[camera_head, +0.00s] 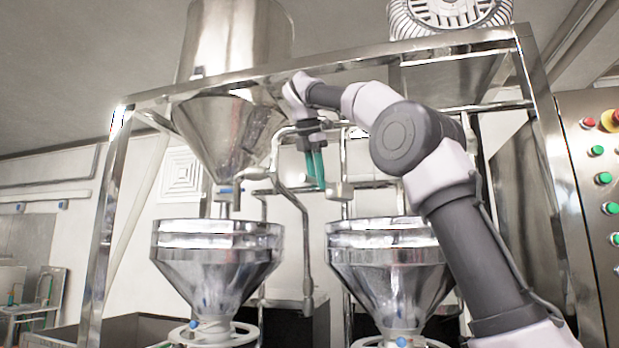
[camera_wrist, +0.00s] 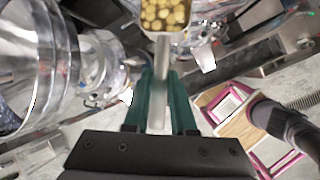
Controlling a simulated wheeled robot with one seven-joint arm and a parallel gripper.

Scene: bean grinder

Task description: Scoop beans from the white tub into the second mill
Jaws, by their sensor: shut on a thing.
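My gripper (camera_head: 317,170), with green fingers, is raised in the head view, above and between two steel mill hoppers. In the wrist view its fingers (camera_wrist: 160,95) are shut on the metal handle of a scoop (camera_wrist: 161,50). Pale yellow-brown beans (camera_wrist: 164,13) lie in the scoop's bowl at the top edge, which cuts off part of it. The left mill hopper (camera_head: 215,275) and the right mill hopper (camera_head: 392,280) are open-topped funnels; their insides are hidden. I cannot tell which is the second mill. I do not see the white tub.
A steel frame (camera_head: 330,72) surrounds the hoppers, with a large funnel tank (camera_head: 225,125) hanging above the left one. A bent pipe (camera_head: 290,195) runs down between the hoppers. A button panel (camera_head: 595,200) stands at right. A pink-edged item (camera_wrist: 228,105) is low in the wrist view.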

